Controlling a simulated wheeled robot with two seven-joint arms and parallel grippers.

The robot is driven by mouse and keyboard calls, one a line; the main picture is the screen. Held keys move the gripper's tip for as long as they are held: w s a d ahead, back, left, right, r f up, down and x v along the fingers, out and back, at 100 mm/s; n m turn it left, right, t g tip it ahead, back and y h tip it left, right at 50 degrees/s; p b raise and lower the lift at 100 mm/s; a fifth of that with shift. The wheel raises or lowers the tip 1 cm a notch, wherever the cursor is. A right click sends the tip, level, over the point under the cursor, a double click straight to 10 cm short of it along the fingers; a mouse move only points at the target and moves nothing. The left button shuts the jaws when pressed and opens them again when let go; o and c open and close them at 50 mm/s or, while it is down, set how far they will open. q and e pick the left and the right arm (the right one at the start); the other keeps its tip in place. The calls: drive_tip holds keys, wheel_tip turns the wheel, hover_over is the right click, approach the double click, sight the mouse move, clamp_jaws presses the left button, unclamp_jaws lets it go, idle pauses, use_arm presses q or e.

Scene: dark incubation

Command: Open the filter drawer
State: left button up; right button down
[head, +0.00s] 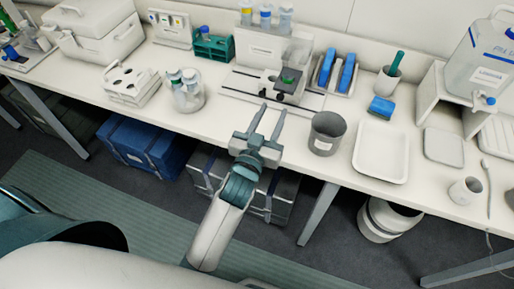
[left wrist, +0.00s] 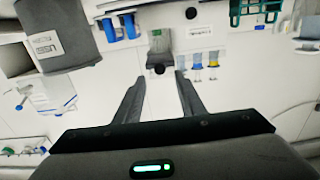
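The filter drawer looks to be the small grey unit with a dark front and black knob (head: 280,96), in the white bench device (head: 245,84). It looks closed, though the front is small in view. A green spot shows on its top. In the left wrist view, which looks inverted, the grey unit (left wrist: 160,44) and its round black knob (left wrist: 158,69) lie between the finger lines. My left gripper (head: 274,109) is open and empty, its fingers pointing at the knob from the bench's front edge. It also shows in the left wrist view (left wrist: 159,77). My right gripper is not in view.
A dark grey cup (head: 326,136) stands just right of my left gripper, near the bench edge. A carousel of capped bottles (head: 188,98) stands to the left. A rack with blue items (head: 337,73) and a white tray (head: 381,152) are to the right.

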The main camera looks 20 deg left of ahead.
use_arm(q)
drive_tip(key=s+b, duration=0.3)
drive_tip(key=s, duration=0.8)
drive_tip(key=shift+s+a, duration=0.15)
drive_tip(key=shift+s, duration=0.15)
drive_tip(key=shift+f, duration=0.1)
